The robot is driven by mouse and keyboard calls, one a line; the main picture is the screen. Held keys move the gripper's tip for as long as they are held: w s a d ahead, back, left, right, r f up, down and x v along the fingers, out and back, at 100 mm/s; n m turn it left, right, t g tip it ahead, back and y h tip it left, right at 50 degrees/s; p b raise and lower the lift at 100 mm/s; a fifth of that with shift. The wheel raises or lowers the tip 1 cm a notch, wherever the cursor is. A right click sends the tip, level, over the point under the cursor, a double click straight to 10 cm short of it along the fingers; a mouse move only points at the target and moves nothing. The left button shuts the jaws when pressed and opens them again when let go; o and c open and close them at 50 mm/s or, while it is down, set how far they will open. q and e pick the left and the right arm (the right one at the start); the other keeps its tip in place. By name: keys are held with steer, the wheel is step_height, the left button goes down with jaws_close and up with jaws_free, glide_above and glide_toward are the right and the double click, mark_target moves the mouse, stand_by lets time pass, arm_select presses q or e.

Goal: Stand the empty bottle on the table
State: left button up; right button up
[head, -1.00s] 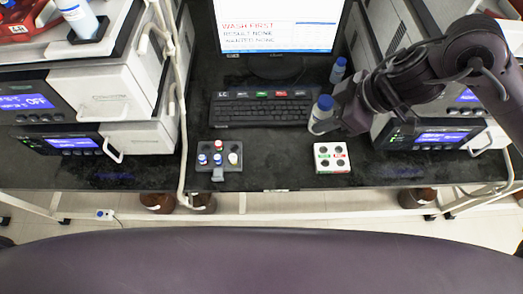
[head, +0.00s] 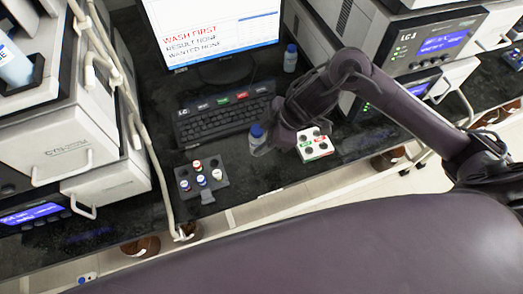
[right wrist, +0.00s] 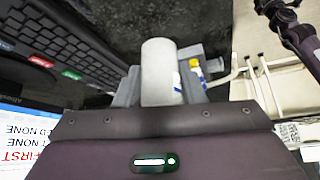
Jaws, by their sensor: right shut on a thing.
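The bottle (head: 257,146), clear with a blue cap, is upright or nearly so in the head view, in front of the keyboard and between the two vial racks. My right gripper (head: 269,144) is shut on it from the right. In the right wrist view the bottle (right wrist: 160,70) is a pale grey cylinder between the fingers (right wrist: 160,90). I cannot tell whether its base touches the black table (head: 235,190). My left gripper is not in view.
A dark rack with several capped vials (head: 202,181) stands left of the bottle. A white rack (head: 315,145) stands close on its right. The keyboard (head: 226,115) lies behind. Another blue-capped bottle (head: 290,60) stands near the monitor (head: 222,30). Instruments flank both sides.

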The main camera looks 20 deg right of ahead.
steer(key=shift+f, duration=0.85)
step_height(320, 180, down, 4)
steer(key=shift+f+b, duration=0.1)
steer(key=shift+b, duration=0.25)
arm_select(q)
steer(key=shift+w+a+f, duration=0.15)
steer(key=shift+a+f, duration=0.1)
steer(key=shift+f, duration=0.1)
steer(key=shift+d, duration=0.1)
arm_select(e)
steer(key=shift+f, duration=0.15)
steer(key=o, duration=1)
steer(key=shift+c, duration=0.2)
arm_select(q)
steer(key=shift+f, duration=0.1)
